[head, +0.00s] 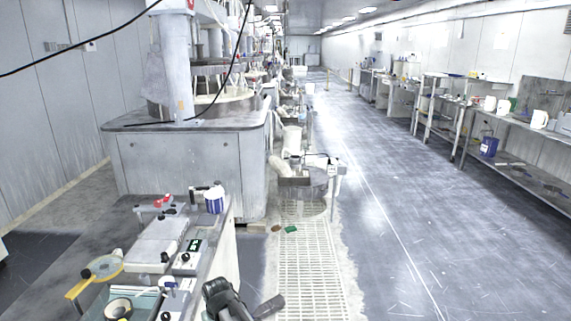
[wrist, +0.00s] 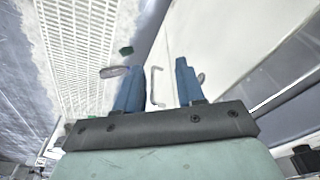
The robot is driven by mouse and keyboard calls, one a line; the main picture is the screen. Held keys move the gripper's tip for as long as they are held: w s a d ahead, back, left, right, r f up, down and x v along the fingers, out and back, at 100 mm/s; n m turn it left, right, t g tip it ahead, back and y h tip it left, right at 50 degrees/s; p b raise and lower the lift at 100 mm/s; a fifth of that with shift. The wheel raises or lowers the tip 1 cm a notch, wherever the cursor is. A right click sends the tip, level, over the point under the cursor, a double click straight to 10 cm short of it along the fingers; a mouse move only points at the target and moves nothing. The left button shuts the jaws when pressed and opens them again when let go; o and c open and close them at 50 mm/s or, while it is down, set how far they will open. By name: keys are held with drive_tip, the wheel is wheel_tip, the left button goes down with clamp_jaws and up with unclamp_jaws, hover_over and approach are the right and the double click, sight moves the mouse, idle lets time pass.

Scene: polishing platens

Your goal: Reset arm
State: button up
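My gripper (wrist: 158,78) shows in the wrist view with two blue fingers spread well apart. Nothing is held between them; the space shows only the pale side of a cabinet with a metal handle (wrist: 154,87) behind. In the head view, a dark part of my arm shows at the bottom edge, beside the right end of the near bench. The fingers cannot be made out clearly there.
The near bench (head: 229,241) carries white boxes (head: 160,239), a yellow-handled round tool (head: 103,267), a tape roll (head: 118,309) and a blue-and-white container (head: 214,200). A polishing machine (head: 190,165) stands behind. Floor grating (head: 305,265) and an open aisle (head: 400,230) lie right.

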drive_tip(key=s+d+f+m+g+h, duration=0.1)
drive_tip(key=s+d+f, duration=0.2)
drive_tip(key=d+f, duration=0.2)
drive_tip(key=s+d+f+g, duration=0.1)
drive_tip(key=s+d+f, duration=0.2)
drive_tip(key=d+f, duration=0.25)
drive_tip(key=s+d+f+m+g, duration=0.2)
drive_tip(key=s+d+f, duration=0.4)
drive_tip(key=s+d, duration=0.3)
drive_tip(key=s+d+f+m+g, duration=0.1)
drive_tip(key=s+d+f+g, duration=0.1)
drive_tip(key=s+d+f, duration=0.4)
drive_tip(key=s+d+f+m+g, duration=0.2)
drive_tip(key=s+d+f, duration=0.4)
drive_tip(key=s+d, duration=0.5)
drive_tip(key=s, duration=0.5)
drive_tip(key=shift+d+m, duration=0.3)
drive_tip(key=shift+d, duration=0.1)
